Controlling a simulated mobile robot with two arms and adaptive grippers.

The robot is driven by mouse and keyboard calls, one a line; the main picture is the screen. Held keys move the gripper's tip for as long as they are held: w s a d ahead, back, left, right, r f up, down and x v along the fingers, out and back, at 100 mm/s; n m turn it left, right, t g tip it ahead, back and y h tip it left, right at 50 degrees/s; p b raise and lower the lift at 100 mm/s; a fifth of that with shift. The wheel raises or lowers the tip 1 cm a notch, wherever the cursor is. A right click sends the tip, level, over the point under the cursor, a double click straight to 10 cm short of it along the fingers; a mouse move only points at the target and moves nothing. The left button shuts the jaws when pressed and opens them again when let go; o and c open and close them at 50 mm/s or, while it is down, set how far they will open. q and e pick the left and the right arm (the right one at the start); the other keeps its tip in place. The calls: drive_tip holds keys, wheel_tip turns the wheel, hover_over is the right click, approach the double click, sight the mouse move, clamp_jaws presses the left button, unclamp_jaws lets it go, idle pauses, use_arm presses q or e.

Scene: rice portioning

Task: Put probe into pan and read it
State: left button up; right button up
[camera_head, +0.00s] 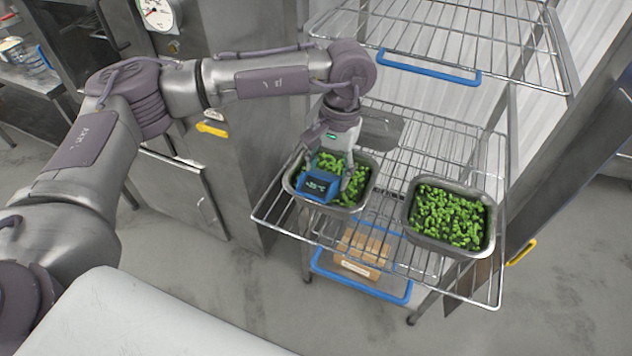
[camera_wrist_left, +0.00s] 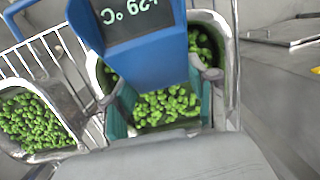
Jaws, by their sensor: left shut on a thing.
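My left gripper (camera_head: 331,178) is shut on the blue probe (camera_head: 317,186), whose dark display faces up. The gripper and probe are over the left metal pan (camera_head: 347,210), which holds green pieces of food. In the left wrist view, the probe (camera_wrist_left: 152,62) sits between the two fingers (camera_wrist_left: 165,102), with the same pan (camera_wrist_left: 232,62) behind. The display reads 29 °C there; the sign before it is hard to make out. The probe's tip is hidden, so I cannot tell how deep it reaches into the food. My right gripper is not in view.
A second pan of green food (camera_head: 428,243) stands to the right on the same wire shelf (camera_head: 398,158). Another wire shelf (camera_head: 470,40) is above. A cardboard box (camera_head: 362,252) lies below. A steel cabinet (camera_head: 243,150) stands close on the left.

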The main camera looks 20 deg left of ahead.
sight(328, 173)
use_arm(q)
wheel_tip(328, 173, up, 10)
drive_tip(key=p, duration=0.3)
idle(0.8)
